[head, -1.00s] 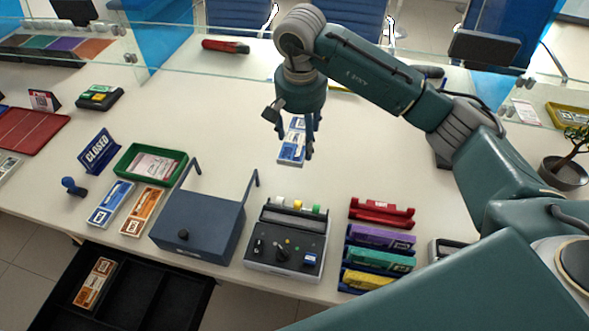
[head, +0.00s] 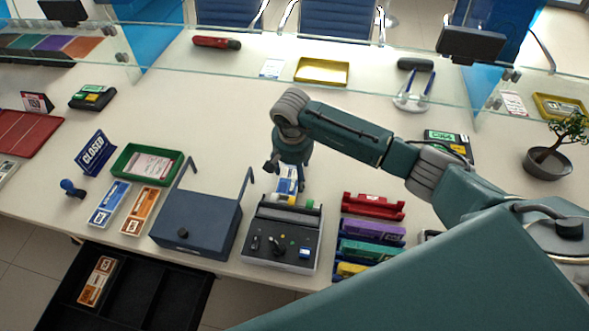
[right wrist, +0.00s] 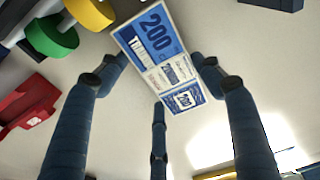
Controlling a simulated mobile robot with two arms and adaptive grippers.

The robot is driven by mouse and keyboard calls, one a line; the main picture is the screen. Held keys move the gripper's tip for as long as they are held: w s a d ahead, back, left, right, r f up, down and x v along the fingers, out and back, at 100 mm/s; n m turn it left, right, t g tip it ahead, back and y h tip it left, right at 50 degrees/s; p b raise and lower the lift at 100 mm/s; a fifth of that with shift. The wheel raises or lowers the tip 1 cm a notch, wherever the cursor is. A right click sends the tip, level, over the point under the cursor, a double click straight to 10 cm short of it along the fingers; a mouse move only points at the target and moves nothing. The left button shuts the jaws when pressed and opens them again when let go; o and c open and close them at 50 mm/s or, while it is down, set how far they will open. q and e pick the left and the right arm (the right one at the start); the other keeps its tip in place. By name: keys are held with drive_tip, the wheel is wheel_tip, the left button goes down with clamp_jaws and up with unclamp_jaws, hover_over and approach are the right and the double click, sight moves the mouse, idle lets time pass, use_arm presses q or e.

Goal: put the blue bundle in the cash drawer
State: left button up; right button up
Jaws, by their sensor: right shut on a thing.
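A blue bundle (head: 287,180) marked 200 is between the fingers of my right gripper (head: 290,174), which is shut on it behind the coin device. The right wrist view shows the bundle (right wrist: 163,58) tilted, with a finger on each side and a third finger below. I cannot tell its exact height over the counter. The open black cash drawer (head: 208,276) is at lower left, with an orange bundle (head: 97,280) in its left compartment and empty compartments beside it. Another blue bundle (head: 109,204) lies on the counter at left. My left gripper is not in view.
A dark blue box (head: 195,225) with two upright arms and the coin device (head: 281,238) stand between my right gripper and the drawer. An orange bundle (head: 140,211) and a green tray (head: 122,157) lie left. Coloured holders (head: 372,230) are at right.

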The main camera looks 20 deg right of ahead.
drive_tip(key=o, duration=1.2)
